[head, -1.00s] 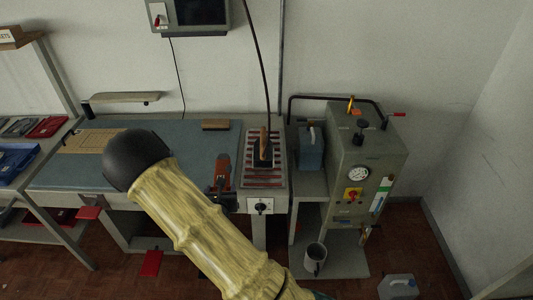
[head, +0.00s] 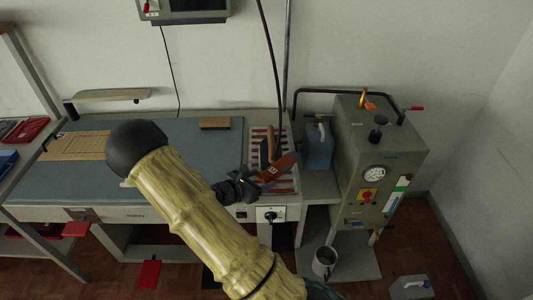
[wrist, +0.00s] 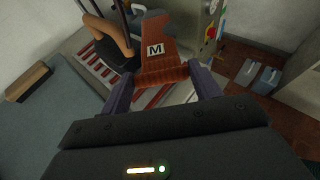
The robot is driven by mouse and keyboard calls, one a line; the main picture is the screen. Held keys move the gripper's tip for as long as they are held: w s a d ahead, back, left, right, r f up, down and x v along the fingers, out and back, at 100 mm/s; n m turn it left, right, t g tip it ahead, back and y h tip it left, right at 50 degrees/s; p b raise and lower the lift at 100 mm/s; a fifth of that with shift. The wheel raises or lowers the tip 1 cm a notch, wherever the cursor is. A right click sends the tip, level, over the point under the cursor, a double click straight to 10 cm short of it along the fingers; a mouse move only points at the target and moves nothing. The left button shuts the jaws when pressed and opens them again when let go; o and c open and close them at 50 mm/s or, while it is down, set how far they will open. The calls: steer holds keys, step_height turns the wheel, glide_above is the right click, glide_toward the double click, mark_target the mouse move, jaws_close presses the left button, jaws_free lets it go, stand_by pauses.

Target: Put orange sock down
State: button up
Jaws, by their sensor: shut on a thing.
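The orange sock (head: 279,168) is rust-orange with a dark grey part and a white label reading M, clear in the wrist view (wrist: 165,66). My gripper (head: 253,182) is shut on the sock's ribbed cuff; in the wrist view the two fingers (wrist: 160,77) press it from either side. The sock sticks out beyond the fingers over the red-and-white striped iron rest (head: 286,187), close to the iron (head: 265,151). The iron also shows in the wrist view (wrist: 112,38). I cannot tell whether the sock touches the iron or the rest.
The blue-grey work surface (head: 215,155) left of the rest is largely clear. A wooden block (head: 215,123) lies at its back and a wooden board (head: 75,146) at its left. A blue-grey canister (head: 318,147) and the grey boiler unit (head: 375,150) stand right.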

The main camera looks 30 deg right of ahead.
steer(key=shift+s+d+f, duration=0.1)
steer(key=shift+s+d, duration=0.15)
steer(key=shift+s, duration=0.4)
steer(key=f, duration=0.3)
steer(key=f+p, duration=0.1)
steer(key=f, duration=0.1)
steer(key=shift+w+a+f, duration=0.1)
steer(key=shift+w+f, duration=0.15)
steer(key=shift+f, duration=0.05)
steer(key=shift+f+p, duration=0.6)
steer(key=shift+f, duration=1.5)
steer(key=shift+f, duration=0.1)
steer(key=o, duration=0.9)
steer(key=shift+o, duration=0.2)
